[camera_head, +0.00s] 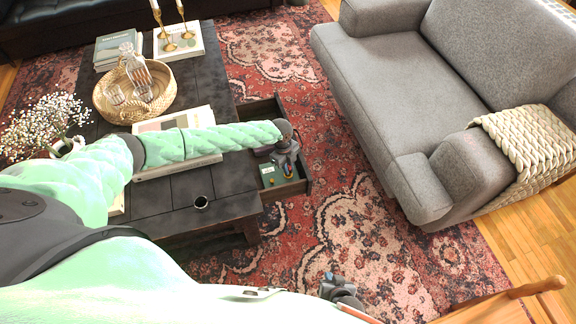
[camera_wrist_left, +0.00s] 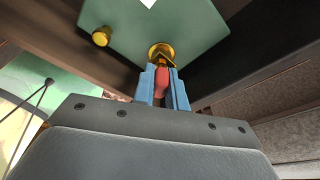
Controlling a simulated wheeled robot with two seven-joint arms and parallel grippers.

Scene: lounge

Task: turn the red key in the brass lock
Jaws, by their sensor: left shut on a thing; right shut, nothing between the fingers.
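The brass lock (camera_wrist_left: 162,52) sits on a green panel (camera_wrist_left: 195,28) in the left wrist view. The red key (camera_wrist_left: 162,84) is at the lock, between the blue fingertips of my left gripper (camera_wrist_left: 162,92). The left gripper is shut on the key, and the fingers hide much of it. In the head view my left gripper (camera_head: 287,160) reaches into the open drawer of the dark table, where the green box (camera_head: 270,176) partly shows. My right gripper (camera_head: 338,286) is low in the head view, over the rug, shut and empty.
The drawer (camera_head: 307,186) has a dark rim close around my left gripper. A brass knob (camera_wrist_left: 101,37) stands left of the lock. A grey armchair (camera_head: 380,90) stands right.

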